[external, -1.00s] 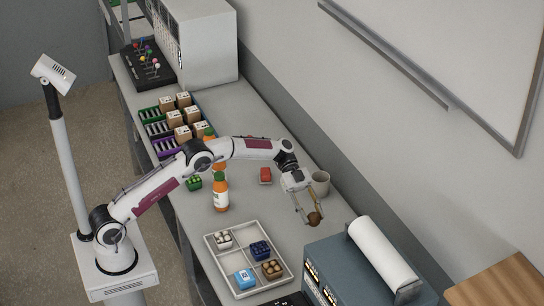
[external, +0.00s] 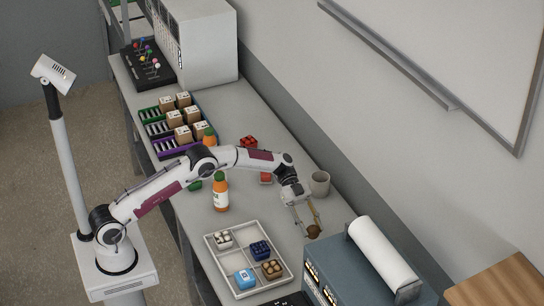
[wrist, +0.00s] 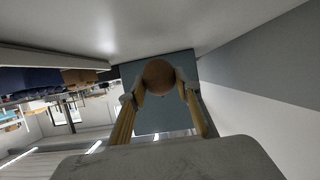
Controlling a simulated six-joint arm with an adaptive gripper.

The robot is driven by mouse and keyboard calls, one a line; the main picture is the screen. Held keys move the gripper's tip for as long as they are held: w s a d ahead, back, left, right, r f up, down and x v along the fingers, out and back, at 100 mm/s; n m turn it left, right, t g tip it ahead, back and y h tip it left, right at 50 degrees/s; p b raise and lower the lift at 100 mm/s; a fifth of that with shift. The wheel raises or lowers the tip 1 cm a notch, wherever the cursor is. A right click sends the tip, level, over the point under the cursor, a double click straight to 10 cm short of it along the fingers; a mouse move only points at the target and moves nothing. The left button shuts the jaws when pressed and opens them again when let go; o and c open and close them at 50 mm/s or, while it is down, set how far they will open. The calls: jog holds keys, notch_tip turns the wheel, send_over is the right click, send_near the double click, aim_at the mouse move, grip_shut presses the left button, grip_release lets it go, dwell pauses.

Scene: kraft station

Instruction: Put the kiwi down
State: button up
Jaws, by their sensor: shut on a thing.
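The kiwi (external: 313,231) is a small brown round fruit. My gripper (external: 309,228) is shut on it, with the kiwi between its fingertips. The kiwi is low, close to the grey tabletop right of the divided tray; I cannot tell whether it touches the surface. In the wrist view the kiwi (wrist: 158,76) sits between the two tan fingers of my gripper (wrist: 160,84).
A blue-grey machine with a white roll (external: 381,254) is close on the right.

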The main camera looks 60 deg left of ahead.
aim_at(310, 234)
jog(key=shift+f, duration=1.85)
jog(key=shift+f, duration=0.15)
jog(key=o, duration=1.1)
jog(key=shift+r, duration=0.2)
jog(key=shift+v, duration=6)
jog(key=shift+f, duration=0.1)
